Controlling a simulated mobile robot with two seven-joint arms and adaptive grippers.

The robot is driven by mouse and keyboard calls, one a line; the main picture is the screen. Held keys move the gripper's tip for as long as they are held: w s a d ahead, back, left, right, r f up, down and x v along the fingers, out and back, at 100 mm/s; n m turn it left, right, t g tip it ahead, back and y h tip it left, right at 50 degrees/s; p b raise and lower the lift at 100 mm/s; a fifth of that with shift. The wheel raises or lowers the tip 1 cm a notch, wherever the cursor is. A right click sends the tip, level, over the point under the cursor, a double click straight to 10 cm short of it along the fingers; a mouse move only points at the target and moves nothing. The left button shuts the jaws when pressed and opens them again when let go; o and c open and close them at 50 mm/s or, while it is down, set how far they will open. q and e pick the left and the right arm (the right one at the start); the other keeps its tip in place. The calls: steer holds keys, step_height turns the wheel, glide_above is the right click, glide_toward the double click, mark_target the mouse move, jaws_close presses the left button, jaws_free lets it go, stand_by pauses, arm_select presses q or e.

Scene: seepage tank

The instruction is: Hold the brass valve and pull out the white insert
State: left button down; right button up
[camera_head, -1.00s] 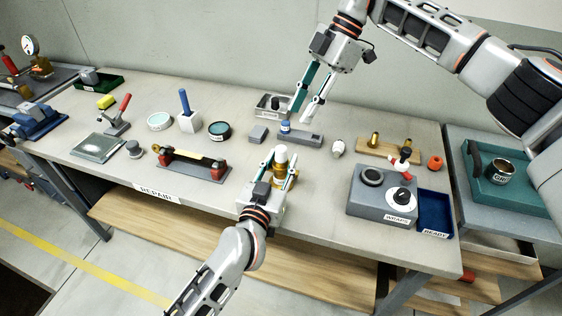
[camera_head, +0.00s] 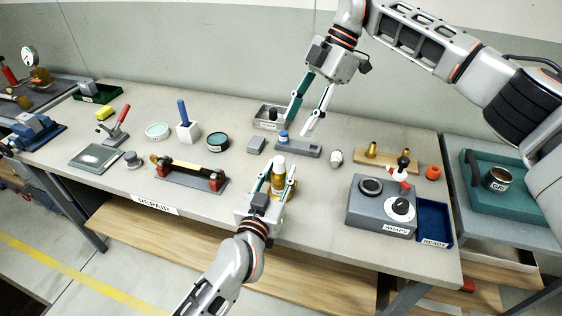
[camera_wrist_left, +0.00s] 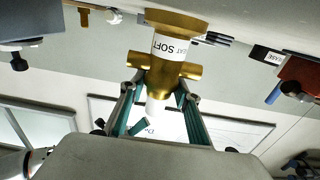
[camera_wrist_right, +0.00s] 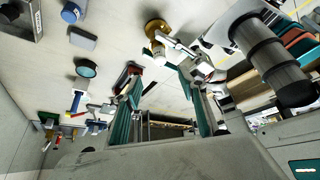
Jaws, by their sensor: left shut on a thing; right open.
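The brass valve (camera_head: 278,188) stands upright on the front middle of the bench, with the white insert (camera_head: 279,163) at its top. My left gripper (camera_head: 278,180) is shut on the valve from the front. The left wrist view shows the brass body (camera_wrist_left: 178,28) between the fingers, with a lettered white label and the white insert (camera_wrist_left: 157,112). My right gripper (camera_head: 299,125) is open and empty, above the bench behind the valve and apart from it. The right wrist view shows the valve (camera_wrist_right: 156,27) and insert (camera_wrist_right: 160,49) beyond its fingers.
A grey holder with a blue-topped piece (camera_head: 283,136) lies behind the valve. A red-ended fixture (camera_head: 190,172) is to the left. A grey box marked WRAPS (camera_head: 380,212) and a blue READY tray (camera_head: 434,220) are to the right. Bare bench lies between valve and box.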

steer(key=n+t+h, duration=0.1)
steer(key=n, duration=0.2)
steer(key=n+t+h, duration=0.3)
steer(key=n+t, duration=0.1)
steer(key=n, duration=1.1)
glide_toward(280, 159)
steer(key=x, duration=0.9)
steer(key=shift+f, duration=0.35)
jaws_close()
steer(key=c, duration=0.9)
jaws_free()
jaws_close()
steer(key=shift+r, duration=0.3)
